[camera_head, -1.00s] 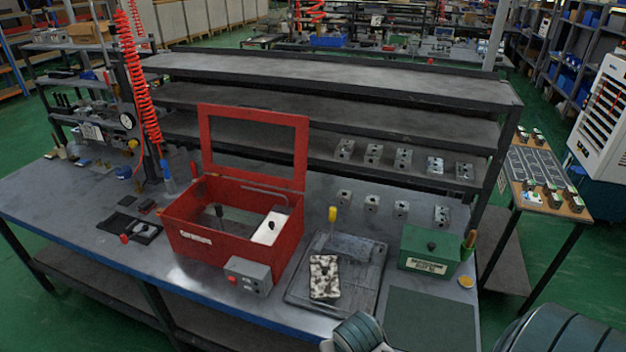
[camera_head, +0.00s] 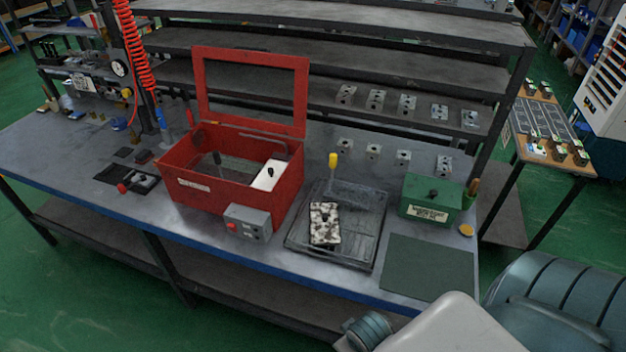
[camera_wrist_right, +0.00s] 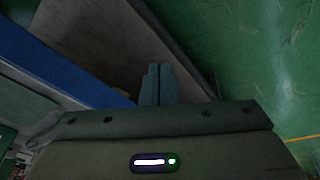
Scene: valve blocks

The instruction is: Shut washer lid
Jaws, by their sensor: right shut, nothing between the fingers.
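The red washer (camera_head: 221,203) stands on the workbench left of the middle. Its red framed lid (camera_head: 199,88) is up, standing nearly upright along the rear edge, so the inside shows. A white block with a black knob (camera_head: 268,177) is at the right inside it. My right gripper (camera_wrist_right: 157,84) shows in the right wrist view with its two fingers together and nothing between them. It is apart from the washer, near the bench's lower structure and the green floor. My left gripper does not show in any view.
A grey control box (camera_head: 247,222) with a red button stands before the washer. A tray (camera_head: 365,258) holding a mottled block (camera_head: 325,224) is to the right, then a green box (camera_head: 430,199) and a green mat (camera_head: 428,268). A red coiled hose (camera_head: 134,50) hangs behind left.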

